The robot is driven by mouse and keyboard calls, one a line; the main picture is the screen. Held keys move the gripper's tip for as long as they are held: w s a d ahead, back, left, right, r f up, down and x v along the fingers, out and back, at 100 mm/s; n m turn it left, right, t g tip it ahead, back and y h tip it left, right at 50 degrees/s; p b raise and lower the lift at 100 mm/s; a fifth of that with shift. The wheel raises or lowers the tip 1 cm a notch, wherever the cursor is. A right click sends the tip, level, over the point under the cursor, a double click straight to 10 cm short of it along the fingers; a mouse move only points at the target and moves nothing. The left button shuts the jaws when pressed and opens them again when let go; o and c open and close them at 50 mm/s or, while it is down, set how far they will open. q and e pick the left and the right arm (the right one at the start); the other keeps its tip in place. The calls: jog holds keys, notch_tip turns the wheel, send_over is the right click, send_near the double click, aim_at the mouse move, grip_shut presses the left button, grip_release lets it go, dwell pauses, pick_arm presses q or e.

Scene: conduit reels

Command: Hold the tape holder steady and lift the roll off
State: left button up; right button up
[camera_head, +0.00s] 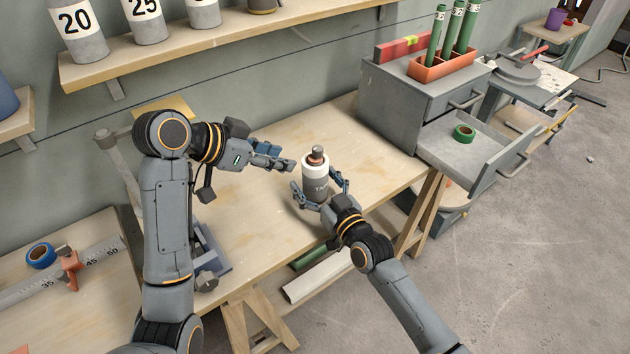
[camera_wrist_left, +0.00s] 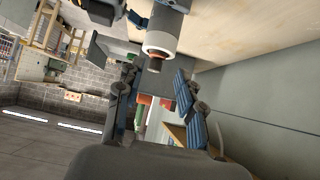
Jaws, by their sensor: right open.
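The tape holder (camera_head: 317,188) is a grey, lettered cylinder standing upright on the workbench. A white roll (camera_head: 309,170) sits around its upper part, and a reddish-brown and grey post top sticks up through it. My right gripper (camera_head: 319,183) has its fingers on either side of the holder, open; whether they touch it is unclear. My left gripper (camera_head: 285,162) is just left of the roll, its fingers apart and empty. In the left wrist view the white roll (camera_wrist_left: 161,43) and post end appear beyond the open left fingers (camera_wrist_left: 155,100).
The wooden workbench (camera_head: 247,215) is mostly clear around the holder. A grey drawer cabinet (camera_head: 392,110) stands at the back right, its open drawer holding a green tape roll (camera_head: 464,133). A wall shelf (camera_head: 215,42) with numbered containers hangs above.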

jog(key=c, duration=1.3)
pick_arm(q)
jog(key=shift+o, duration=0.9)
pick_arm(e)
jog(key=shift+c, duration=0.6)
pick_arm(q)
jog(key=o, duration=0.4)
jog(key=shift+d+r, duration=0.1)
jog(key=shift+d, duration=0.15)
jog(key=shift+o, duration=0.5)
jog(key=d+r+g, duration=0.2)
jog(key=d+g, duration=0.1)
jog(key=d, duration=0.7)
jog(key=shift+s+d+r+n+g, duration=0.3)
jog(key=shift+d+r+n, duration=0.05)
jog(key=shift+d+n, duration=0.05)
jog(key=r+n+g+y, duration=0.1)
jog(key=n+g+y, duration=0.2)
jog(key=n+y, duration=0.95)
send_over(315, 149)
jog(key=n+h, duration=0.4)
jog(key=shift+r+n, duration=0.1)
jog(key=shift+n, duration=0.25)
notch_tip(315, 149, down, 10)
jog(key=shift+r, duration=0.1)
